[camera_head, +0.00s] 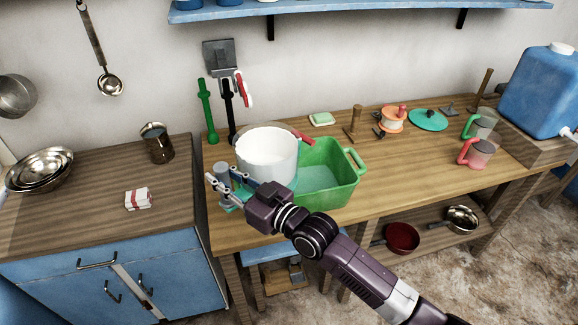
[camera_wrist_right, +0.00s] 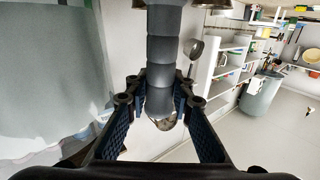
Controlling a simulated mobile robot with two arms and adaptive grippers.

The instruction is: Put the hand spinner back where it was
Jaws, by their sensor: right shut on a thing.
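The hand spinner appears to be the large white drum (camera_head: 266,158) with a teal base and a grey ribbed handle (camera_head: 222,174) at its left. It stands upright at the left end of the wooden bench, beside the green tub and overlapping it in view. I cannot tell if its base touches the bench. My right gripper (camera_head: 226,187) is shut on the grey handle. In the right wrist view the handle (camera_wrist_right: 163,55) runs between the fingers of my right gripper (camera_wrist_right: 158,100), with the drum's pale wall (camera_wrist_right: 50,70) to the left. My left gripper is out of view.
A green tub (camera_head: 335,190) adjoins the drum on the right. Behind hang green and black tools (camera_head: 207,110). A soap dish (camera_head: 321,119), a wooden stand (camera_head: 354,125), a spool (camera_head: 392,118), a teal disc (camera_head: 428,120) and mugs (camera_head: 476,154) stand farther right. The bench's right middle is clear.

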